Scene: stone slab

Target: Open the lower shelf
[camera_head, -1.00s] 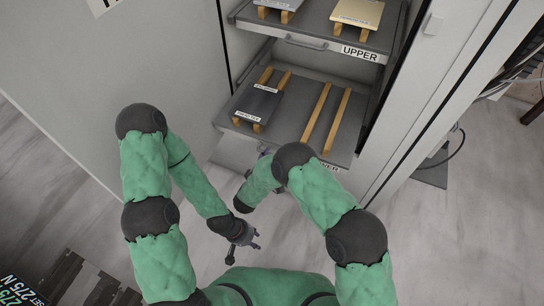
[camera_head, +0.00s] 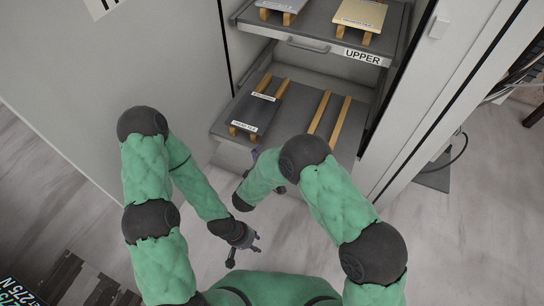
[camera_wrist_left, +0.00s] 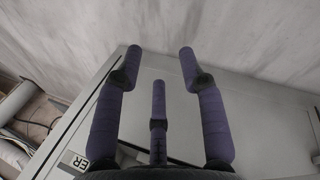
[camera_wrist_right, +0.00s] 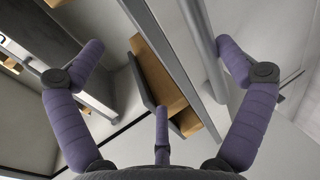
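The lower shelf (camera_head: 303,98) is a grey pull-out tray below the upper shelf, standing partly out of the cabinet. It bears a dark slab (camera_head: 255,113) on wooden strips at the left and two bare strips at the right. My right arm hides part of its front edge and its label. My right gripper is mostly hidden at that edge in the head view. In the right wrist view my right gripper (camera_wrist_right: 160,48) has its fingers wide apart, with a grey bar (camera_wrist_right: 201,50) between them. My left gripper (camera_head: 253,243) is open and empty, low above the floor.
The upper shelf (camera_head: 310,45) has a handle, an "UPPER" label and two slabs on strips. A pale cabinet wall (camera_head: 170,60) is at the left and a white frame (camera_head: 430,110) at the right. Cables lie at the far right. The floor before the cabinet is clear.

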